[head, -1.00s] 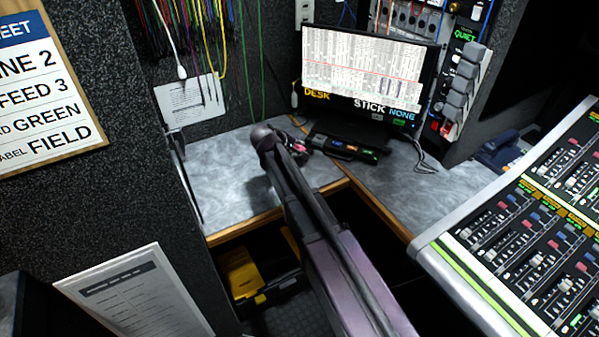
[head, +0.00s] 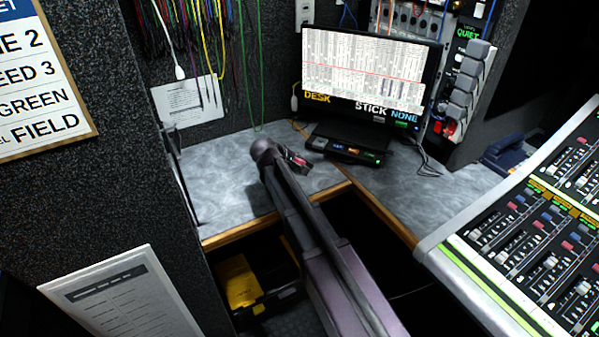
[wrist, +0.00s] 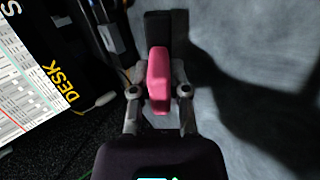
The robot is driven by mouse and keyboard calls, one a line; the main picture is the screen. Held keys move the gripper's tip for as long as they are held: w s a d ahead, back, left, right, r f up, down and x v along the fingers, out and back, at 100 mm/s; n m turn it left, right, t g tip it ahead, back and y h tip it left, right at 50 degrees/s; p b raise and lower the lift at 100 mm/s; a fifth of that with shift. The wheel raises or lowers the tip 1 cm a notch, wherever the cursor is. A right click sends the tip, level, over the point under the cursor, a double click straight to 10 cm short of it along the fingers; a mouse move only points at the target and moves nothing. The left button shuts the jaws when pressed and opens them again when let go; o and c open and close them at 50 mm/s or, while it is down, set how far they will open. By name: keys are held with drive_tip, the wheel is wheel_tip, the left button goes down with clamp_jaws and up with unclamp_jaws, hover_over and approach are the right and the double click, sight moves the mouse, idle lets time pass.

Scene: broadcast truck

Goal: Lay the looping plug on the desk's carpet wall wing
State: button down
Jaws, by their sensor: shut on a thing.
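My gripper (head: 297,162) reaches over the desk, at the right part of the carpet wall wing (head: 225,180), the grey marbled top along the dark carpet wall. In the wrist view my gripper (wrist: 158,88) is shut on a pink block-shaped thing (wrist: 159,78), which I take for the looping plug; its pink also shows in the head view (head: 299,161). A black part lies beyond the pink body in the wrist view; I cannot tell whether it belongs to the plug. The grey surface shows below and to the right. I cannot tell the plug's height above it.
A monitor (head: 362,75) stands at the desk corner, with a black box with lit labels (head: 345,150) in front. A mixing console (head: 530,240) fills the right. A white sheet (head: 188,102) stands at the wing's back left. The wing's middle is bare.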

drive_tip(key=c, duration=0.8)
unclamp_jaws()
drive_tip(key=shift+p+v, duration=2.15)
drive_tip(key=shift+v, duration=1.05)
drive_tip(key=shift+p+v, duration=0.45)
drive_tip(key=shift+v, duration=0.35)
drive_tip(key=shift+r, duration=0.1)
